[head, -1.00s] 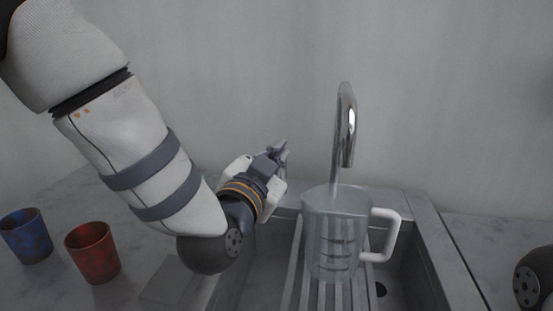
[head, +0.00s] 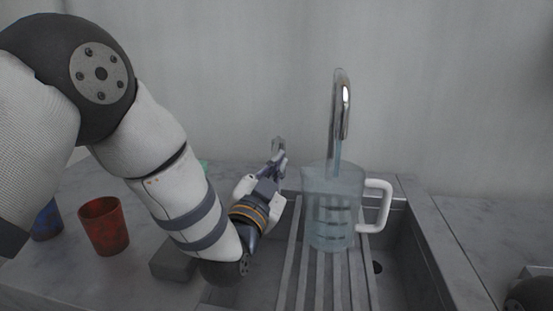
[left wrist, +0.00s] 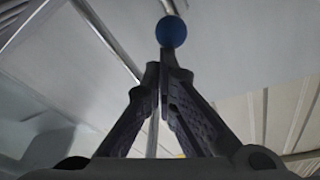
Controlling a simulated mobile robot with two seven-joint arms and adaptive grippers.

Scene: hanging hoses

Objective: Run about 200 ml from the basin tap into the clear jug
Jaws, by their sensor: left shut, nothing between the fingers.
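The clear jug (head: 325,222) stands upright on slats in the basin, its white handle to the right. Marks show on its side; the water level is hard to read. The chrome tap (head: 341,105) arches above it. A pale bluish streak shows between spout and jug; I cannot tell if it is water. My left gripper (head: 279,158) is left of the tap, by a small shiny part behind its fingertips. In the left wrist view its fingers (left wrist: 164,75) are shut and empty, pointing at a blue ball (left wrist: 173,32); contact is unclear. My right gripper is not in view.
A red cup (head: 104,227) and a partly hidden blue cup (head: 46,222) stand on the left counter. A grey block (head: 173,262) lies by the basin (head: 420,255). A green thing (head: 204,166) shows behind my arm. The right counter is mostly clear.

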